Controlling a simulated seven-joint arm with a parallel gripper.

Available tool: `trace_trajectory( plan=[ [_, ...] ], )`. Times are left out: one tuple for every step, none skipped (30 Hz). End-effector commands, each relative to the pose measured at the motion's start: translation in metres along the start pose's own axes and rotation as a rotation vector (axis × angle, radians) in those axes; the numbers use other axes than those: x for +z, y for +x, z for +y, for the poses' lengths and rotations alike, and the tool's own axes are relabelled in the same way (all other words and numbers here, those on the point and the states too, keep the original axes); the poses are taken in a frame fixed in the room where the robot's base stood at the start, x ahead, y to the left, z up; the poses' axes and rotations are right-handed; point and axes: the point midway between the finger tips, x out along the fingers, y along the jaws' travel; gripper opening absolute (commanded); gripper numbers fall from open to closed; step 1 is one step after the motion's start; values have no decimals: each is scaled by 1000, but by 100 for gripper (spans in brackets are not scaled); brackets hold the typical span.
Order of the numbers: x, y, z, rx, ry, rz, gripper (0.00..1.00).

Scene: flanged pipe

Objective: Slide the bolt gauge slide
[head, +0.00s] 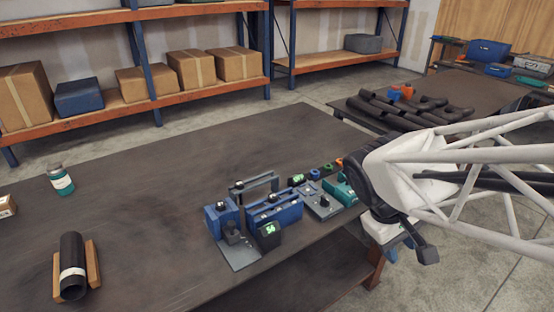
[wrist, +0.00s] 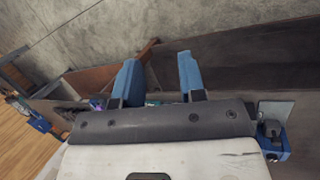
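The bolt gauge appears to be the blue and grey device (head: 222,220) near the table's front edge in the head view, with a dark block on its grey base plate (head: 242,258). A small green-lit display (head: 269,232) stands beside it. I cannot clearly tell which part is the slide. A blue and grey device (wrist: 274,150) at the right edge of the wrist view may be the same gauge. My gripper (wrist: 157,60) has its two blue fingers apart with nothing between them.
A blue block device (head: 283,214), a grey panel (head: 320,202) and a teal device (head: 339,189) stand in a row right of the gauge. A dark pipe (head: 72,262) rests in a wooden cradle at the left, near a bottle (head: 60,180). The table's middle is clear.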

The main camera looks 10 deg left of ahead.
Motion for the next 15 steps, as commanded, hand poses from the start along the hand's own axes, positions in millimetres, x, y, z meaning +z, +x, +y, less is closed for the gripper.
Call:
trace_trajectory(
  plan=[
    [-10, 1, -4, 24, -48, -23, 37],
    [-14, 2, -5, 41, -74, -37, 37],
    [-21, 2, -6, 64, -112, -54, 37],
    [-26, 1, -8, 81, -139, -65, 37],
    [-31, 2, -9, 98, -167, -78, 37],
    [-38, 2, -11, 122, -203, -95, 37],
    [-43, 2, -13, 139, -229, -107, 37],
    [-49, 2, -15, 157, -256, -119, 37],
    [-56, 2, -17, 182, -292, -135, 37],
    [-61, 1, -20, 200, -319, -146, 37],
    [-67, 1, -22, 219, -345, -157, 37],
    [-74, 1, -25, 244, -381, -173, 37],
    [-79, 1, -28, 262, -406, -185, 37],
    [-85, 0, -31, 283, -432, -194, 37],
    [-93, 0, -34, 308, -466, -208, 37]
  ],
)
